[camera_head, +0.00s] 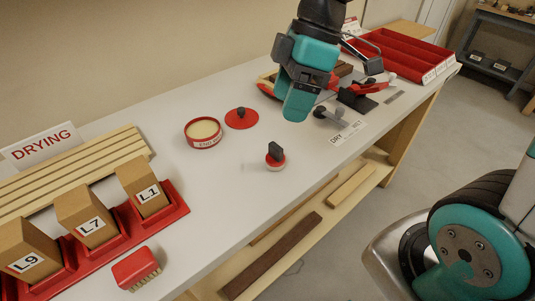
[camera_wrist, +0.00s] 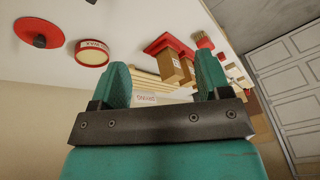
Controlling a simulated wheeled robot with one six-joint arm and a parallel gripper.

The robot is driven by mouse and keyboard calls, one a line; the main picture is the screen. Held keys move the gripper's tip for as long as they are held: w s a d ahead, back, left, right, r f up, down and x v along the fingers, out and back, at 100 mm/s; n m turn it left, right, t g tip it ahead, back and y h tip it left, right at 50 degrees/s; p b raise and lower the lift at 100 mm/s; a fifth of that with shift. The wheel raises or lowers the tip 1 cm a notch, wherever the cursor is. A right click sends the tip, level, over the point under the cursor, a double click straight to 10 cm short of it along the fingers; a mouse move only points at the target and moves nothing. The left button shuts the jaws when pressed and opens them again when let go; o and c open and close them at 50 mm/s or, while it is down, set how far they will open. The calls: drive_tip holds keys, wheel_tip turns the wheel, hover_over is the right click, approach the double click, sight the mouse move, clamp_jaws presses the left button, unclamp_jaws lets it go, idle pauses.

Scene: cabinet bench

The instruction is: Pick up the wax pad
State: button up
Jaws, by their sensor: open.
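The wax pad (camera_head: 275,158) appears to be the small round red-and-white pad with a black upright handle; it stands on the bench near its front edge. It is not visible in the wrist view. My gripper (camera_head: 297,110) is above the bench, up and slightly right of the pad in the head view, apart from it. The wrist view shows two teal fingers spread apart (camera_wrist: 164,75) with nothing held between them. The open wax tin (camera_head: 203,133) stands behind and left of the pad; it also shows in the wrist view (camera_wrist: 92,53).
A red lid with a black knob (camera_head: 241,118) lies beside the tin. A red brush (camera_head: 137,268) and a red rack (camera_head: 176,209) of labelled blocks are at the left. Red clamp-like tools (camera_head: 368,89) lie beyond my gripper. The bench around the pad is clear.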

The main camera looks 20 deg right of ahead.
drive_tip(key=w+d+f+n+p, duration=0.1)
drive_tip(key=w+d+n, duration=0.5)
drive_tip(key=w, duration=0.2)
drive_tip(key=p, duration=0.2)
approach(276, 145)
drive_tip(key=shift+n+g, duration=0.3)
drive_tip(key=shift+n, duration=0.1)
drive_tip(key=x, duration=0.5)
drive_tip(key=shift+s+a, duration=0.2)
drive_tip(key=shift+a, duration=0.05)
drive_tip(key=shift+w+d+p+x, duration=0.15)
drive_tip(key=shift+p+x, duration=0.1)
drive_tip(key=shift+x, duration=1.05)
drive_tip(key=shift+w+d+p+x, duration=0.15)
drive_tip(key=shift+p+x, duration=0.1)
drive_tip(key=shift+x, duration=1.1)
drive_tip(key=shift+f, duration=0.1)
drive_tip(key=c, duration=1)
wheel_tip(276, 145, up, 20)
drive_tip(key=b, duration=0.1)
